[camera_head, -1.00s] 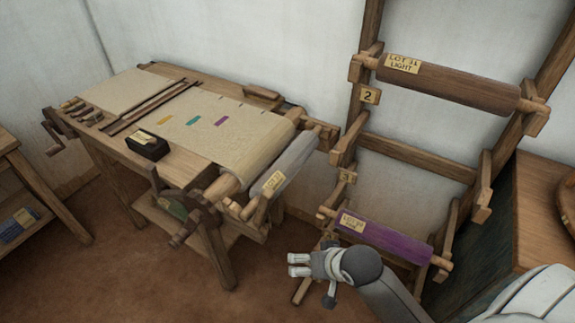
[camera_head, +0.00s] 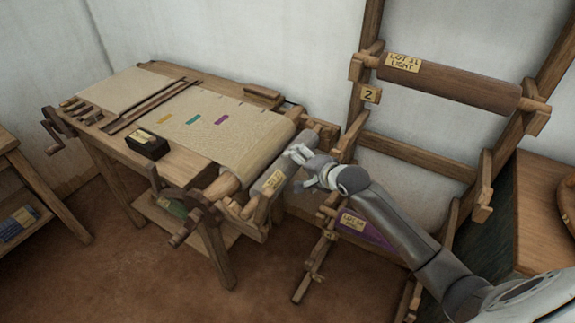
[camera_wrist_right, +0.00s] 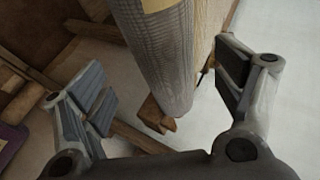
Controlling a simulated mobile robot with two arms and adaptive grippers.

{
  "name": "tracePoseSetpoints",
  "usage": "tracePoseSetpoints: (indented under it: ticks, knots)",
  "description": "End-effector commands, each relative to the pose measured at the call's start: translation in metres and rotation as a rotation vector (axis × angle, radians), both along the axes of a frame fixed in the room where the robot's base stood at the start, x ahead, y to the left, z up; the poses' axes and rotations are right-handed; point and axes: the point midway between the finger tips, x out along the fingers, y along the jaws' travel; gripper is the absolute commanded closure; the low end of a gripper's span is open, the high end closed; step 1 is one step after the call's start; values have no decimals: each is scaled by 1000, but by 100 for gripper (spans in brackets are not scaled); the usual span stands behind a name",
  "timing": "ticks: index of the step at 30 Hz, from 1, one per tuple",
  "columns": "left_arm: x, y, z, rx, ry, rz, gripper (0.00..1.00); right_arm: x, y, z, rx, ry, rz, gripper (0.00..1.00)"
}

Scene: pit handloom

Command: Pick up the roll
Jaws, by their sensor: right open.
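A grey roll (camera_head: 281,170) with a yellow label rests in wooden holders at the loom's right end. In the right wrist view the grey roll (camera_wrist_right: 160,50) runs between my right gripper's fingers, with a gap on each side. My right gripper (camera_head: 302,168) is open at the roll's right side in the head view. A brown roll (camera_head: 447,86) labelled LOT 31 LIGHT lies high on the rack. A purple roll (camera_head: 365,232) lies low on the rack, partly hidden by my right arm. My left gripper is not in view.
The wooden loom (camera_head: 190,165) carries cream cloth with coloured patches and a small black box (camera_head: 148,145). The rack (camera_head: 415,157) stands against the wall close to my right arm. A wooden cabinet (camera_head: 545,210) is at the right. The brown floor in front is clear.

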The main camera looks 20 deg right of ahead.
Motion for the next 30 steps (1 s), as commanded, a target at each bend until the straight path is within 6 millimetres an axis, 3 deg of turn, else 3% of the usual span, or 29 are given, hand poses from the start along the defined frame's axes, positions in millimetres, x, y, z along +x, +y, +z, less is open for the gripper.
tracePoseSetpoints:
  ticks: [8, 19, 30]
  knots:
    - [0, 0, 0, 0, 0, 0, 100, 14, 3, -7, -2, 0, 1, 14]
    - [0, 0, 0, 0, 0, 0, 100, 50, 9, -25, -3, 0, 1, 14]
    - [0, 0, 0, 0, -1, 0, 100, 55, 10, -29, -3, 0, 1, 14]
